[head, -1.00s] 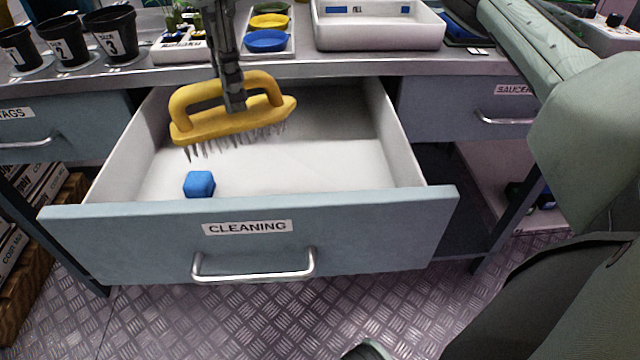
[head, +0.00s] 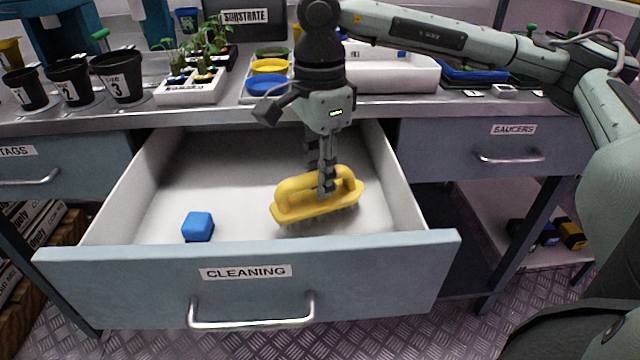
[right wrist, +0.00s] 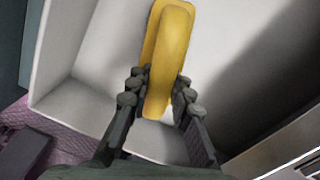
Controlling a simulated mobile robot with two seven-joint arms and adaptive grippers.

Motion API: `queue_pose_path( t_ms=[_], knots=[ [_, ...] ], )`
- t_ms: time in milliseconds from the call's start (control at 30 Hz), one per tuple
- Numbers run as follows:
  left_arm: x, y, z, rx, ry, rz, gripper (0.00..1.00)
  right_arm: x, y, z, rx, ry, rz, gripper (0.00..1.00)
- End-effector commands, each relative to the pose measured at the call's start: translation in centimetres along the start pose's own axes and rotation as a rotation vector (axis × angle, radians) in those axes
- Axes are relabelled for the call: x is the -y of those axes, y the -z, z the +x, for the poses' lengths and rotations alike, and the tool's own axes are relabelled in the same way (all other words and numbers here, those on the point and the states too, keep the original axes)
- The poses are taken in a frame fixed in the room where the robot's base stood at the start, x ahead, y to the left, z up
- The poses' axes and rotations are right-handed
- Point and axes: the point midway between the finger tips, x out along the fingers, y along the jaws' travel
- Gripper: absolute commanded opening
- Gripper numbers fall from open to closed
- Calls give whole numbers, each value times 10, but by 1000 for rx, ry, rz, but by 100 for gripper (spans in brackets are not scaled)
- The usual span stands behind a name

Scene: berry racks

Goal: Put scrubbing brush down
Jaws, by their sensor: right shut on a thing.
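The yellow scrubbing brush (head: 290,208) is inside the open drawer labelled CLEANING (head: 345,262), in its right half, bristles down. It looks low, at or close to the drawer floor; I cannot tell whether the bristles touch. My right gripper (head: 327,188) points down and is shut on the brush's handle. In the right wrist view, the yellow handle (right wrist: 168,62) lies between the two fingers of the gripper (right wrist: 154,98). My left gripper is not in view.
A blue block (head: 198,227) lies in the drawer's front left, apart from the brush. Drawer floor is free between and behind them. Black pots (head: 117,76), a seedling tray (head: 190,90), coloured saucers (head: 268,84) and a white tray (head: 400,72) stand on the counter.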

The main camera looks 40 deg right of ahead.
Motion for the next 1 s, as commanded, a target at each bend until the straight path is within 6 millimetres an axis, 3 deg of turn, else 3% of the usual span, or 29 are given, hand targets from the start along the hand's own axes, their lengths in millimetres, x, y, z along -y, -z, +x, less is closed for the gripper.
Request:
queue_pose_path(
  t_ms=[133, 633, 667, 800, 1000],
  knots=[
    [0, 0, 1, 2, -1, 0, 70, 0, 0, 16, 0, 1, 0, 0],
    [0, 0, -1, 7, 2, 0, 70, 1, 0, 20, 0, 2, 1, 0],
    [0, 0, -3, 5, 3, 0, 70, 0, 0, 20, 0, 1, 1, 20],
    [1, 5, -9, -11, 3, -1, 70, 0, 0, 20, 0, 1, 1, 38],
    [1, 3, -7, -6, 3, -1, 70, 0, 0, 20, 0, 1, 1, 41]
  ],
)
